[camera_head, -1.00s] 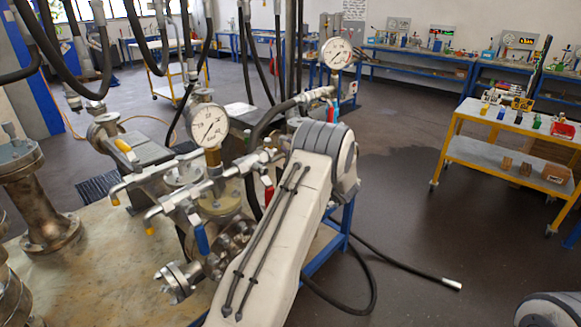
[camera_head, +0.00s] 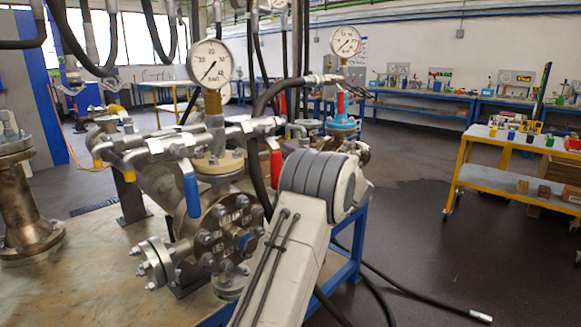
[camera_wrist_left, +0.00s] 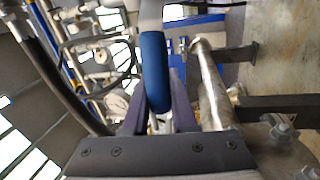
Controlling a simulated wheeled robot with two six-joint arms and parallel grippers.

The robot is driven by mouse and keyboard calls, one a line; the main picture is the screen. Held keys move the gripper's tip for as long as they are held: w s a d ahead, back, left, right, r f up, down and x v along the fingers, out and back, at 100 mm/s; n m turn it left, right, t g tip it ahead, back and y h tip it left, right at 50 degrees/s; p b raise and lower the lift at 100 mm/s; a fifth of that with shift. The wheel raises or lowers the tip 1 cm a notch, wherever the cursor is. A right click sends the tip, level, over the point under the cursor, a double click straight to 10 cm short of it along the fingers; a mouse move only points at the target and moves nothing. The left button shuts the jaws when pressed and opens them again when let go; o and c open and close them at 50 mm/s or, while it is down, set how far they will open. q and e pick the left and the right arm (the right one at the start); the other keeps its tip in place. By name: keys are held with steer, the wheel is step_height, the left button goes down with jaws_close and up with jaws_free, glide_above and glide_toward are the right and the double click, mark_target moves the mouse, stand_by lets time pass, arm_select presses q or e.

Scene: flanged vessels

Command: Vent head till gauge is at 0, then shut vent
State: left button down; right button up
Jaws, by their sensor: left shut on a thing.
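In the head view, a round white gauge (camera_head: 210,63) stands on a brass fitting above a bolted vessel head (camera_head: 222,225). Its needle lies on a slant from lower left to upper right; I cannot read the value surely. A blue lever handle (camera_head: 191,195) hangs down from the pipework, with a red handle (camera_head: 276,168) to its right. My left arm rises from the bottom and hides its gripper there. In the left wrist view, my left gripper (camera_wrist_left: 158,100) is shut on a blue handle (camera_wrist_left: 153,60). I cannot match that handle surely to one in the head view. My right gripper is out of view.
A second gauge (camera_head: 345,41) stands behind my arm, with a red lever (camera_head: 340,104) below it. Black hoses hang overhead and trail on the floor. A flanged pipe (camera_head: 28,205) stands at left. A yellow trolley (camera_head: 510,176) stands at right; the floor before it is clear.

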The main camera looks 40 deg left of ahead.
arm_select(q)
steer(key=shift+s+f+n+g+b, duration=0.1)
steer(key=shift+f+n+g+b, duration=0.35)
steer(key=shift+n+b, duration=0.45)
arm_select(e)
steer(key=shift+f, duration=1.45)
arm_select(q)
steer(key=shift+f, duration=0.1)
steer(key=c, duration=0.7)
jaws_free()
steer(key=shift+a, duration=0.1)
steer(key=d, duration=0.3)
steer(key=d+f, duration=0.1)
steer(key=d, duration=0.3)
steer(key=d+f, duration=0.1)
steer(key=d, duration=0.2)
steer(key=shift+s+d, duration=0.15)
steer(key=shift+s, duration=0.2)
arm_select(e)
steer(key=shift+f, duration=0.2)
arm_select(q)
steer(key=shift+t, duration=0.25)
